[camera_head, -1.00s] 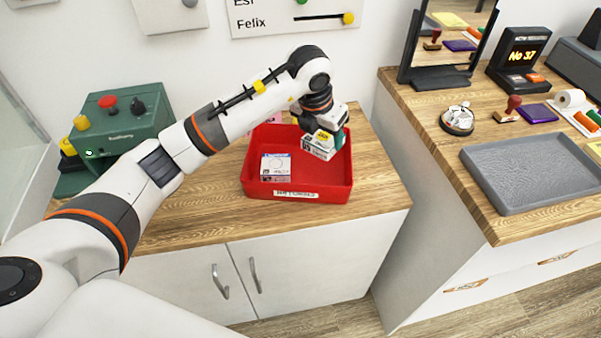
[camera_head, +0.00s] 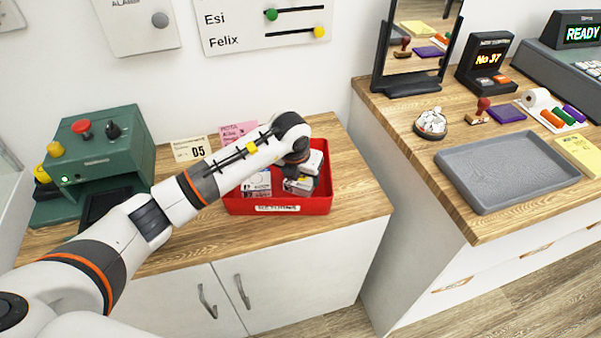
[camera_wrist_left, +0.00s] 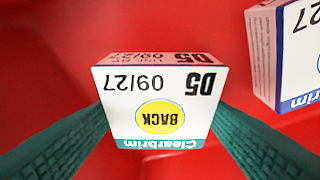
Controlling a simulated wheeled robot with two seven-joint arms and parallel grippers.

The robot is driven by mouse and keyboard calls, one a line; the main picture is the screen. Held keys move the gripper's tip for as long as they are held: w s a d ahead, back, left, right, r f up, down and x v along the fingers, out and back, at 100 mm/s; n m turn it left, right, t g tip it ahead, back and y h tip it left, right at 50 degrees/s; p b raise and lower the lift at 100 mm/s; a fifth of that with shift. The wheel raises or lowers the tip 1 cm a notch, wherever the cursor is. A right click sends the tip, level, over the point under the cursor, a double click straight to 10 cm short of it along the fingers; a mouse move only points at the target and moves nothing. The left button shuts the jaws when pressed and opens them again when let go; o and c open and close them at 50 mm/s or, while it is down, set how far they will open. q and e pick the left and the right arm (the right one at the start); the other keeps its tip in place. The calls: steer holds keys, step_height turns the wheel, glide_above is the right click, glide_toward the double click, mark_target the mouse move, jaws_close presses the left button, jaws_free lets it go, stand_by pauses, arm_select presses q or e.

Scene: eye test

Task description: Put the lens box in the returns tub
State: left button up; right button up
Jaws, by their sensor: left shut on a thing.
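The lens box (camera_head: 296,187) is small and white, with a teal band and a yellow "BACK" spot that show in the left wrist view (camera_wrist_left: 160,95). My left gripper (camera_head: 304,179) reaches down into the red returns tub (camera_head: 240,208) and is shut on this box. Its teal fingers press on both sides of the box in the wrist view. The box is inside the tub walls, at the right part of the tub. I cannot tell if it touches the tub floor. My right gripper is not in view.
A second white box (camera_head: 257,184) stands in the tub to the left; it also shows in the wrist view (camera_wrist_left: 285,55), apart from the held box. A green machine (camera_head: 98,150) is at left.

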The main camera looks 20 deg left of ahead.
arm_select(q)
steer(key=shift+f, duration=0.15)
steer(key=o, duration=1)
steer(key=shift+r, duration=0.35)
steer(key=shift+s+r, duration=0.1)
steer(key=shift+r, duration=0.25)
steer(key=v, duration=1.1)
steer(key=shift+s, duration=0.1)
